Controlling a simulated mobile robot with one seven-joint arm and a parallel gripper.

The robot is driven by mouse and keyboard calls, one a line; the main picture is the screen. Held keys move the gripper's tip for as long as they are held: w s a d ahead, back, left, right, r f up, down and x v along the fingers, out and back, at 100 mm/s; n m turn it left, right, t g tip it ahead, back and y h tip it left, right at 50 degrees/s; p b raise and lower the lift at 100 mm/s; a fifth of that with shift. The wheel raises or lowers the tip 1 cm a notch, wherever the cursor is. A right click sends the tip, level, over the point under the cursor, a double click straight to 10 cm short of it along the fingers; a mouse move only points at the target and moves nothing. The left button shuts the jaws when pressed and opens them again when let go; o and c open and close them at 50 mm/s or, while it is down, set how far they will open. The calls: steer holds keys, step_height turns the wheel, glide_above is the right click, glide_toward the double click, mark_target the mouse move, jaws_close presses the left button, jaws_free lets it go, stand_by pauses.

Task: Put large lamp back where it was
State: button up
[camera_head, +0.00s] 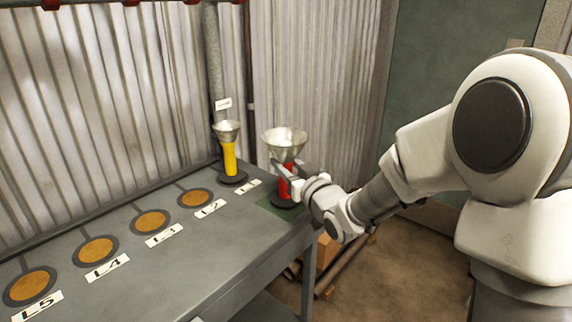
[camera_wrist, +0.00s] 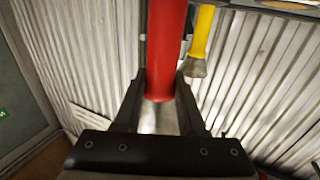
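The large lamp, with a red body (camera_head: 285,185) and a wide silver flared head, stands upright at the table's right end. Its dark base appears to rest on a green square pad (camera_head: 268,206). My gripper (camera_head: 286,171) reaches in from the right at the red body, just below the head. In the wrist view, the fingers (camera_wrist: 162,88) lie on both sides of the red body (camera_wrist: 167,40) and seem to touch it. A smaller yellow lamp (camera_head: 229,158) stands on a dark round base behind L1, left of the red lamp. It also shows in the wrist view (camera_wrist: 202,35).
The grey table (camera_head: 190,255) has a row of bare orange discs at L2 (camera_head: 195,197), L3 (camera_head: 151,220), L4 (camera_head: 96,250) and L5 (camera_head: 29,285). A corrugated wall (camera_head: 90,100) and a vertical pipe (camera_head: 212,60) stand behind. The table's front strip is clear.

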steer(key=o, duration=0.4)
steer(key=shift+r, duration=0.15)
